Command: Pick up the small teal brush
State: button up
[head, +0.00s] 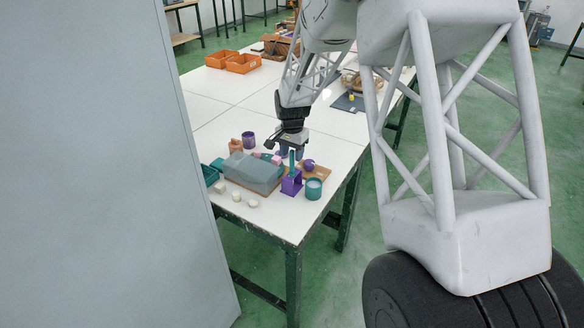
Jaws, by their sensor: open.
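The small teal brush (292,162) stands about upright in a purple holder (291,186) near the table's right edge. Its lower end is hidden inside the holder. My gripper (289,148) is open just above and around the level of the brush's upper end. At this size I cannot tell whether the brush is between the fingers or only in front of them.
A teal cup (313,190) stands close right of the holder. A grey block (252,172) lies to its left, with several small white pieces (237,196) in front. A purple cup (248,139) stands behind. Orange bins (243,64) are farther back; the white table (215,105) between is clear.

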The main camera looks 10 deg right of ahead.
jog(key=shift+f, duration=1)
grip_shut()
jog(key=shift+r, duration=5.05)
